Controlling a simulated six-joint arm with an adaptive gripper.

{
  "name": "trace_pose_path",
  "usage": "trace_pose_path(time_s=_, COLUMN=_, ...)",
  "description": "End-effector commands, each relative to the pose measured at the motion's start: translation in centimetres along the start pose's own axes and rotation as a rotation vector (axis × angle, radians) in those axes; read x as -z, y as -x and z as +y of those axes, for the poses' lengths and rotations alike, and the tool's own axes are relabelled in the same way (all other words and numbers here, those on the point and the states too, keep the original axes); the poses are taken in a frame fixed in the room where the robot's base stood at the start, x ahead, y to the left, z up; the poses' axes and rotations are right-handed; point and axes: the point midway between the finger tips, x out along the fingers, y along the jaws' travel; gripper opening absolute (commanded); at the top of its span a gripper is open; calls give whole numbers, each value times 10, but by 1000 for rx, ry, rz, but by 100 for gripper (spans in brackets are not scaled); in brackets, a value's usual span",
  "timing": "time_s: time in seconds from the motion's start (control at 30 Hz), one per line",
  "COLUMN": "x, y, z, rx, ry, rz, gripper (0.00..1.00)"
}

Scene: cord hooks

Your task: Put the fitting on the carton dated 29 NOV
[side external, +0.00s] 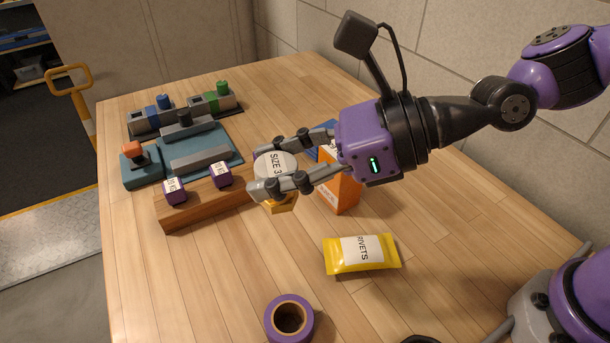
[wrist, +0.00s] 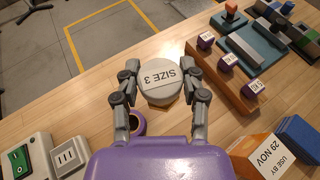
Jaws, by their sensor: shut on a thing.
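The fitting (side external: 275,163), a pale round piece marked SIZE 3, is between the fingers of my gripper (side external: 268,174). In the wrist view the fitting (wrist: 162,82) sits between both fingertips of my gripper (wrist: 165,84), which is shut on it. An orange-yellow piece (side external: 281,205) shows just under it; I cannot tell whether it belongs to the fitting. The orange carton (wrist: 262,154) has a white face reading USE BY 29 NOV, at the lower right of the wrist view. In the side view the carton (side external: 343,192) stands behind my gripper's body, partly hidden.
A wooden rail (side external: 205,207) with purple labelled blocks lies left of the fitting. A teal fixture (side external: 190,150) stands behind it. A blue block (wrist: 297,132) is beside the carton. A yellow RIVETS pouch (side external: 361,254) and purple tape roll (side external: 289,318) lie in front, with bare table between.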

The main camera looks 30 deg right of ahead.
Motion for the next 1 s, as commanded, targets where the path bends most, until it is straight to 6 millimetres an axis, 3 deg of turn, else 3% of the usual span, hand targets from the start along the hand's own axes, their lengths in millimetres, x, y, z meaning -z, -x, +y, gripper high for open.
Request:
trace_pose_path(time_s=0.1, x=-18, y=38, z=-27, rx=60, ry=-19, rz=-10, gripper=4)
trace_pose_path(time_s=0.3, x=-25, y=75, z=-42, rx=103, ry=-41, rz=-4, gripper=4)
trace_pose_path(time_s=0.47, x=-13, y=79, z=-62, rx=111, ry=-54, rz=4, gripper=4)
trace_pose_path(time_s=0.8, x=33, y=72, z=-135, rx=106, ry=-52, rz=-1, gripper=4)
trace_pose_path(time_s=1.0, x=45, y=70, z=-156, rx=104, ry=-45, rz=-3, gripper=4)
